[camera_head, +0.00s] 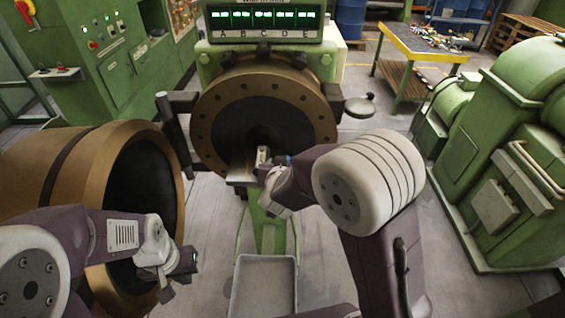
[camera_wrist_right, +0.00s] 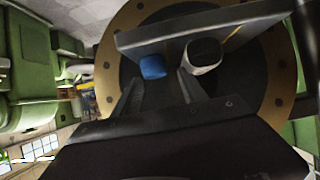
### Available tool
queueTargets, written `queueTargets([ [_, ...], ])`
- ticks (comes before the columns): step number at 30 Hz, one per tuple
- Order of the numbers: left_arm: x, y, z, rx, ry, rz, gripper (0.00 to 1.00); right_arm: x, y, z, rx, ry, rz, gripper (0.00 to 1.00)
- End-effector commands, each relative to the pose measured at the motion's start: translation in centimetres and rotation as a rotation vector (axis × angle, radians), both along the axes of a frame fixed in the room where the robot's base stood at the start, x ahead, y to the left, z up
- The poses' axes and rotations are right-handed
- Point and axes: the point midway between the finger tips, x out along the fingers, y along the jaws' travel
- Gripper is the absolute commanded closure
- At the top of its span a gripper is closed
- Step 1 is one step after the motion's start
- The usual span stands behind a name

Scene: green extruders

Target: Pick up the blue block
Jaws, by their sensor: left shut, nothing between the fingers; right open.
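The blue block (camera_wrist_right: 152,66) shows in the right wrist view against a grey plate (camera_wrist_right: 225,24), which also shows in the head view (camera_head: 239,174). A white object with a dark face (camera_wrist_right: 203,55) is beside the block. My right gripper (camera_wrist_right: 160,84) is open, its two dark fingers pointing toward the plate. The block lies just beyond the fingertips, and I see no grip on it. My left gripper (camera_head: 178,268) is shut and empty, in front of the left drum's opening.
A large bronze-rimmed round flange (camera_head: 215,93) stands behind the plate. A bronze drum (camera_head: 60,165) is at the left. A grey tray (camera_head: 265,285) is low in front. Green machinery (camera_head: 495,165) fills the right, with a yellow-edged table (camera_head: 425,45) behind.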

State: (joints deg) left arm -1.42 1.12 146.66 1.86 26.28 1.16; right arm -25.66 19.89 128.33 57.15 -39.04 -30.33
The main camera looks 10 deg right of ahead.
Motion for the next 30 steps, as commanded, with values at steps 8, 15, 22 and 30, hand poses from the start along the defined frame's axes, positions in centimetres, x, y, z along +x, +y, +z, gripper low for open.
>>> queueTargets([
  [8,0.0,0.0,0.5,0.000,0.000,0.000,1.00,2.8,-0.9,-1.6,-0.001,0.002,-0.003,0.50],
  [15,0.0,0.0,0.6,0.000,0.000,0.000,1.00,4.5,-1.1,-2.6,0.000,-0.001,0.000,0.50],
  [22,0.0,0.0,0.6,0.000,0.000,0.000,1.00,4.4,-1.1,-2.5,0.001,-0.001,0.000,0.78],
  [30,0.0,0.0,0.6,0.000,0.000,0.000,1.00,4.4,-1.1,-2.5,0.000,-0.002,0.000,1.00],
])
